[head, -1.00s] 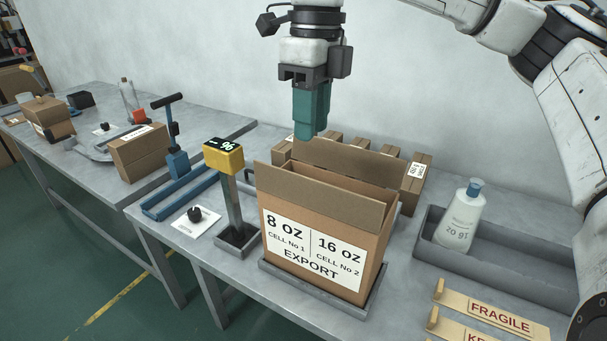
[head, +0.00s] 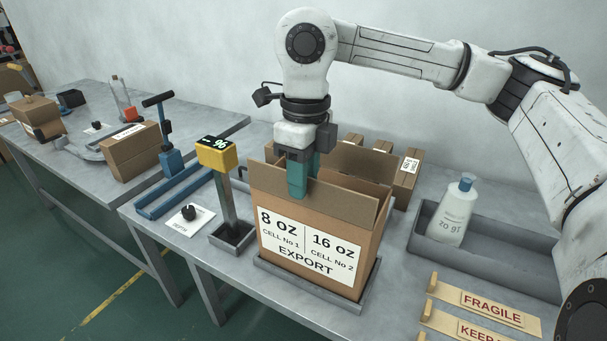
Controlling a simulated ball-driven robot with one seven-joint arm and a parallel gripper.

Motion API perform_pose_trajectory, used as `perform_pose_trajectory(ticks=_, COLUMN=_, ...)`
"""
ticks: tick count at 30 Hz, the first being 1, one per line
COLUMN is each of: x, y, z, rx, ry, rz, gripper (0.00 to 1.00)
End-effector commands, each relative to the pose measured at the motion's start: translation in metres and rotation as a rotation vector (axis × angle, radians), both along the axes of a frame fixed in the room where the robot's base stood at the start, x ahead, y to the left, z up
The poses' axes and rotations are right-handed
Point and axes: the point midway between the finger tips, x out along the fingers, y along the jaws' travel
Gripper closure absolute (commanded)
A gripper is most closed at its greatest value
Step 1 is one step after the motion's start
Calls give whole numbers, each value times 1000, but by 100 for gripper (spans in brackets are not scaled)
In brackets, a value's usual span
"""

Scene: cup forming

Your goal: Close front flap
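The open carton (head: 312,250) stands upright with a white label reading 8 OZ, 16 OZ and EXPORT. Its front flap (head: 338,203) stands raised along the near top edge. The back flap (head: 358,168) also stands up behind it. The carton's inside is mostly hidden.
The carton stands in a grey tray (head: 352,303). A yellow-headed display post (head: 220,160) stands close on its left. Several small boxes (head: 407,178) stand behind it. A grey bin (head: 535,270) with a white bottle (head: 457,212) and a FRAGILE plate (head: 492,308) are on the right.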

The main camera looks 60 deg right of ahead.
Motion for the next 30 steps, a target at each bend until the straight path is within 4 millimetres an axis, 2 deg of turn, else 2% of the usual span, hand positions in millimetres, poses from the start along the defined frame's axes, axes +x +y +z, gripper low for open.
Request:
perform_pose_trajectory(ticks=5, x=0, y=0, z=0, rx=0, ry=0, rz=0, gripper=72)
perform_pose_trajectory(ticks=14, x=0, y=0, z=0, rx=0, ry=0, rz=0, gripper=100)
perform_pose_trajectory(ticks=30, x=0, y=-4, z=-1, rx=56, ry=2, rz=-4, gripper=100)
